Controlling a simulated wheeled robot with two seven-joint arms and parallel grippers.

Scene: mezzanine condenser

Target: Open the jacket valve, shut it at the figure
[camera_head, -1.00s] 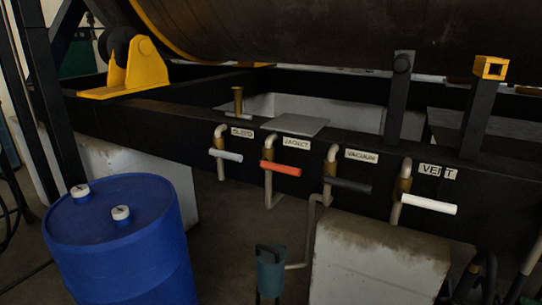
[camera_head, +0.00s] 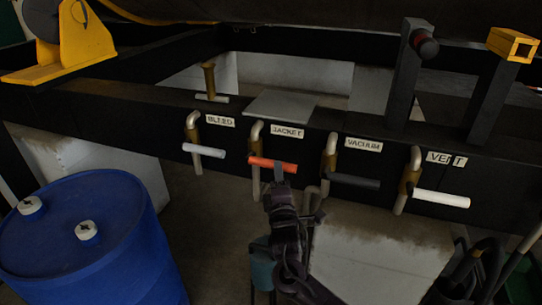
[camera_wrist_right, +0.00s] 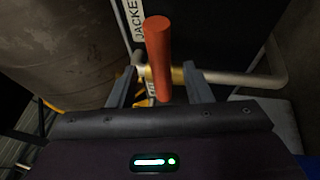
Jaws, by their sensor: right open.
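The jacket valve has an orange-red lever handle (camera_head: 270,164), lying roughly crosswise below the white JACKET label (camera_head: 287,131) on the black beam. My right gripper (camera_head: 281,178) is at the right part of this handle, coming from below. In the right wrist view the handle (camera_wrist_right: 158,50) extends between the two spread fingers of my right gripper (camera_wrist_right: 158,88), with gaps visible on both sides. I cannot tell if a finger touches it. My left gripper is not in view. No readable figure shows.
The bleed lever (camera_head: 204,151) is left of the jacket lever; the dark vacuum lever (camera_head: 354,181) and white vent lever (camera_head: 441,198) are to the right. A blue drum (camera_head: 90,240) stands at left. A pale block (camera_head: 375,260) stands below the vacuum valve.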

